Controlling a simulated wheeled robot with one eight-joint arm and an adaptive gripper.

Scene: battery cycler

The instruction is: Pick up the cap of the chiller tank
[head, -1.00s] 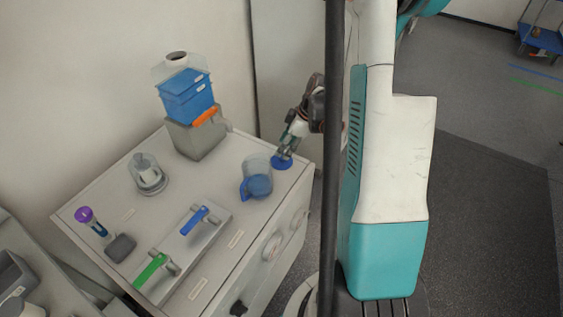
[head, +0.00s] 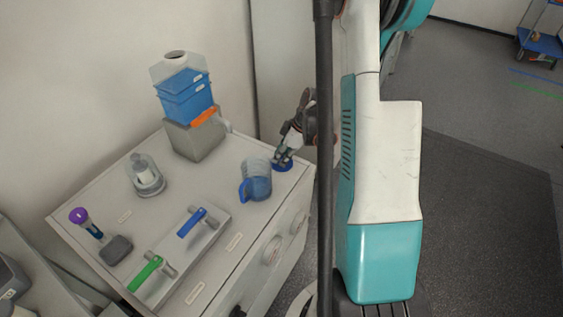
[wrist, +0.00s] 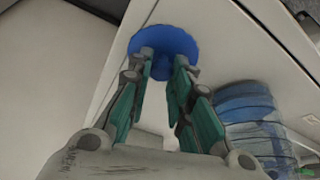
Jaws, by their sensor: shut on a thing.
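The cap is a round blue disc (head: 282,165) near the far right corner of the cabinet top. It also shows in the wrist view (wrist: 163,45), at the fingertips. My gripper (head: 283,158) is shut on the middle of the cap from above; its teal-padded fingers (wrist: 162,68) hide part of the cap. I cannot tell whether the cap rests on the surface or is slightly raised. The chiller tank is not clearly identifiable; a blue tank with a clear top (head: 186,95) stands on a grey base at the back.
A clear dome (head: 146,176), a purple-topped item (head: 83,219), and blue (head: 193,220) and green (head: 146,272) valve handles occupy the cabinet top (head: 222,235). A wall is behind.

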